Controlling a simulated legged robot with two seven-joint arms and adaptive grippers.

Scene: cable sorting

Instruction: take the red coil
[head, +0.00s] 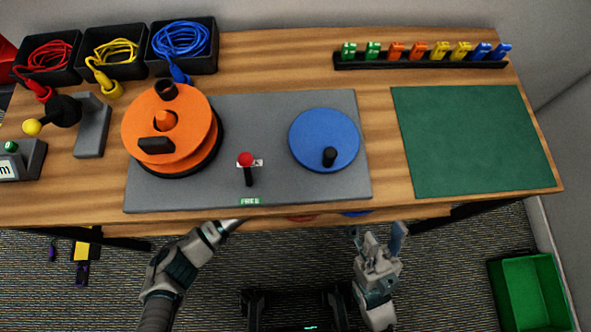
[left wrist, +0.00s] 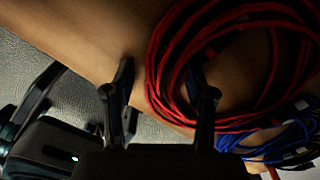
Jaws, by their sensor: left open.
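A red coil (left wrist: 172,62) of several loops fills the right of the left wrist view, against a brown surface. A small red sliver (head: 300,217) shows below the table's front edge in the head view. My left gripper (head: 232,226) is at that edge, partly hidden. In its wrist view the gripper (left wrist: 162,100) is open; the right finger overlaps the coil and the left finger is clear of it. Whether they touch is unclear. Another red cable (head: 48,55) lies in a black bin at the back left. My right gripper (head: 377,238) is open and empty before the table.
A blue coil (left wrist: 285,140) lies against the red one. On the table (head: 300,65) are a grey board (head: 260,120) with orange and blue reels, a green mat (head: 470,140) and a clip rack (head: 420,61). A green crate (head: 530,290) stands on the floor at right.

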